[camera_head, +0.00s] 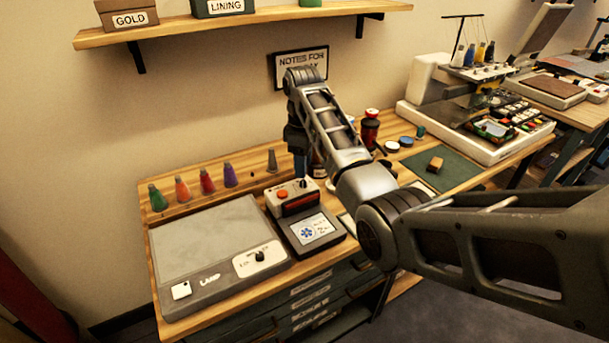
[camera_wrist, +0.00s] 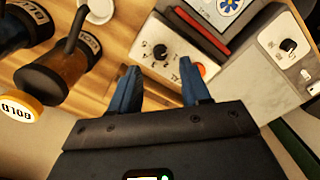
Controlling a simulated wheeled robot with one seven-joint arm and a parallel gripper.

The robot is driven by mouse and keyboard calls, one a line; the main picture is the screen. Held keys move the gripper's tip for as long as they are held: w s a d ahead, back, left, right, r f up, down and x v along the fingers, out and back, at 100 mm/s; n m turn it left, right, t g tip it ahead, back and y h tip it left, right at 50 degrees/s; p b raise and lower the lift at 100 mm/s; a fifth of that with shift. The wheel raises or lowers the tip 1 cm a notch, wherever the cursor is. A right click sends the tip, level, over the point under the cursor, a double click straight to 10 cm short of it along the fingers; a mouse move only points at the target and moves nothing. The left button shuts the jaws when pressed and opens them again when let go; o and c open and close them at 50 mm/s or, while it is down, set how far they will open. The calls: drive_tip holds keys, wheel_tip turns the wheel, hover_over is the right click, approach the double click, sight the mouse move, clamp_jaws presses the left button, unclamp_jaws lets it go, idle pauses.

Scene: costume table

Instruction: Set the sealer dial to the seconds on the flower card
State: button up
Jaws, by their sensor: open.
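The sealer (camera_head: 297,201) stands on the wooden table, with a pale control panel (camera_wrist: 146,38), a black dial knob (camera_wrist: 160,51) and a red button (camera_wrist: 201,70). Marks surround the dial but are too small to read. The flower card (camera_head: 313,229) lies on the sealer's dark front part and shows a blue flower. Its edge also shows in the wrist view (camera_wrist: 228,6); I cannot read any seconds on it. My gripper (camera_wrist: 160,87) is open and empty, its blue fingers close to the panel's rear edge, with the dial between and beyond them. I cannot tell whether they touch anything.
A light box (camera_head: 212,250) with its own black knob (camera_head: 259,256) stands left of the sealer. Several coloured cones (camera_head: 207,182) line the table's back. Jars (camera_wrist: 52,75) stand near my gripper in the wrist view. A green mat (camera_head: 442,170) lies right.

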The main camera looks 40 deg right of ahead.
sight(303, 181)
drive_tip(key=shift+f, duration=2.45)
clamp_jaws()
